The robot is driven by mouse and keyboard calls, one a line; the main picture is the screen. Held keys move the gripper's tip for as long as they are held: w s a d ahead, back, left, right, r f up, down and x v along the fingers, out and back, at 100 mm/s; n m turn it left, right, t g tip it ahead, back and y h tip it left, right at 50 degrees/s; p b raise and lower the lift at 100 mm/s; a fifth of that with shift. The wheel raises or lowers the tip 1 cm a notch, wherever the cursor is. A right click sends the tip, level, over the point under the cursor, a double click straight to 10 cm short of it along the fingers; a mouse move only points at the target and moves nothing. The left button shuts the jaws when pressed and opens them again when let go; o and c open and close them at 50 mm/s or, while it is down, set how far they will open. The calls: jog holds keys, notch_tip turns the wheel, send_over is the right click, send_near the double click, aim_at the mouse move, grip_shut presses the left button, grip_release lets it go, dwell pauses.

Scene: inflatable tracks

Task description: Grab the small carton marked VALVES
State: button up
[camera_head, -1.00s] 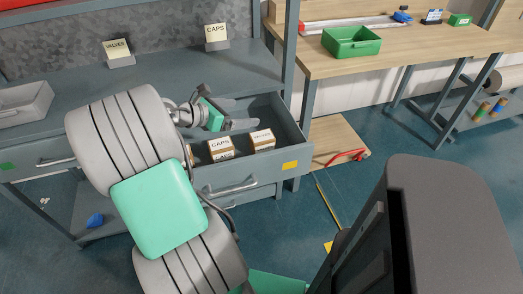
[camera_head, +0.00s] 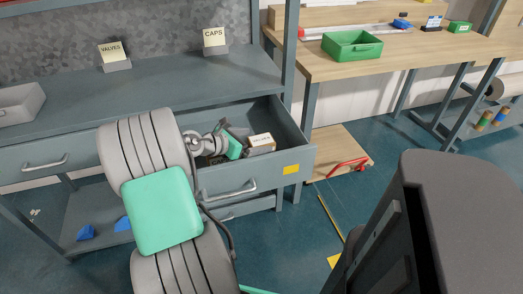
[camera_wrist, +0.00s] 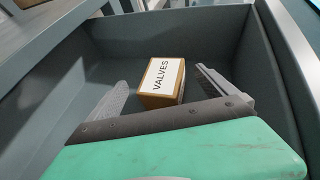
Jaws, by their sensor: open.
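The small carton marked VALVES (camera_wrist: 162,82) sits in the open drawer, brown with a white label on top. In the head view the carton (camera_head: 261,142) lies near the drawer's right end. My gripper (camera_wrist: 165,90) is open inside the drawer, with one finger on each side of the carton in the wrist view. I cannot tell whether the fingers touch it. In the head view my gripper (camera_head: 243,140) reaches over the drawer front, just left of the carton. The CAPS carton is hidden behind my arm.
The drawer (camera_head: 299,146) has raised walls around the gripper. On the grey bench top stand a VALVES sign (camera_head: 112,55) and a CAPS sign (camera_head: 213,40). A green bin (camera_head: 352,45) stands on the wooden table at right.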

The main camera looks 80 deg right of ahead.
jog(key=shift+s+d+f, duration=0.25)
jog(key=shift+s+d, duration=0.1)
jog(key=shift+d, duration=0.15)
jog(key=shift+c, duration=0.3)
jog(key=c, duration=2)
jog(key=shift+r, duration=0.1)
